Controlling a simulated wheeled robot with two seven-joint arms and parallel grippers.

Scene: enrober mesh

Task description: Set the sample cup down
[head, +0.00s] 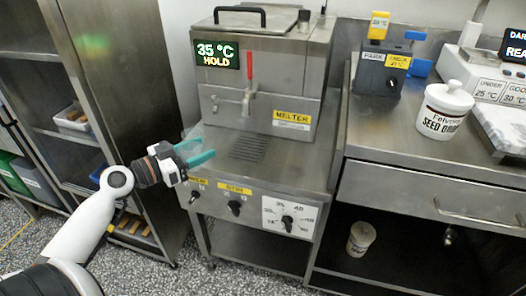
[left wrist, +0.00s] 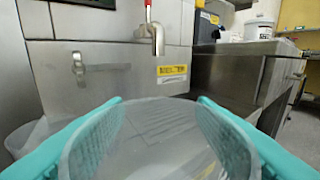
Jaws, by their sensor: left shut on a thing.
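My left gripper (head: 203,154), with teal fingers, is at the left front edge of the melter's steel deck. It is shut on the sample cup (left wrist: 155,145), which is clear and shows faintly between the fingers in the left wrist view. In the head view the cup is hard to make out against the steel. The melter (head: 262,75) reads 35 °C HOLD and has a tap (head: 247,100) with a red handle. A slotted grate (head: 247,147) lies on the deck below the tap, to the right of my gripper. I cannot tell whether the cup touches the deck. My right gripper is not in view.
The deck around the grate is bare. Knobs (head: 234,207) line the front panel below it. On the right bench stand a white lidded jar (head: 443,108) and a dark box (head: 382,75). A shelf rack (head: 75,95) stands at the left.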

